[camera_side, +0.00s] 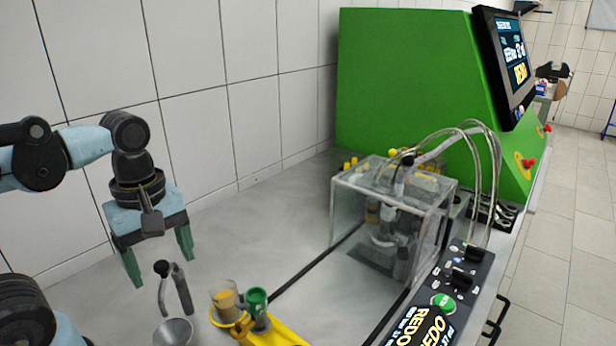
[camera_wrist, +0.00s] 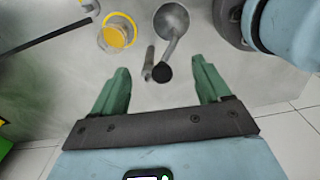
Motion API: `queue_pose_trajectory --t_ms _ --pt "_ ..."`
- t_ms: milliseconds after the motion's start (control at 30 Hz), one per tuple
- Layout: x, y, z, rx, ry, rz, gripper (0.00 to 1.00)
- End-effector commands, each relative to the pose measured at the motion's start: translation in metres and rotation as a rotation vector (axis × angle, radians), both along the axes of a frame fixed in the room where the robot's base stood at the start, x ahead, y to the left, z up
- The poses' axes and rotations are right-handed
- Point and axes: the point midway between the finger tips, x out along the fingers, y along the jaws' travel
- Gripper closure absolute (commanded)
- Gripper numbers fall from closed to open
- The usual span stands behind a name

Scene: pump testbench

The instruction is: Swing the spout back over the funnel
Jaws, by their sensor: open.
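The silver funnel (camera_side: 173,331) is at the lower edge of the side view; its round bowl shows at the top of the wrist view (camera_wrist: 171,17). A thin silver spout tube (camera_side: 163,296) with a black knob (camera_side: 162,268) stands beside a dark grey post (camera_side: 183,290). In the wrist view the tube (camera_wrist: 170,50) runs from the knob (camera_wrist: 162,73) up to the funnel's rim; I cannot tell whether its end is over the bowl. My gripper (camera_wrist: 160,64) is open and empty, its green fingers on either side of the knob and post, with no contact visible.
A clear cup with yellow contents (camera_side: 226,300) and a green cup (camera_side: 256,300) stand on a yellow holder (camera_side: 284,334) right of the funnel. A transparent box (camera_side: 385,225), hoses and a control panel (camera_side: 440,300) are farther right.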

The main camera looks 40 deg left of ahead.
Motion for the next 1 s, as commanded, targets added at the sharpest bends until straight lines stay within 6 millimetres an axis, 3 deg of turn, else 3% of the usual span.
queue_pose_trajectory --t_ms 367,1000 --pt "0.000 0.000 0.002 0.000 -0.001 0.000 0.15" --pt "0.000 0.000 0.047 0.000 -0.001 0.000 0.15"
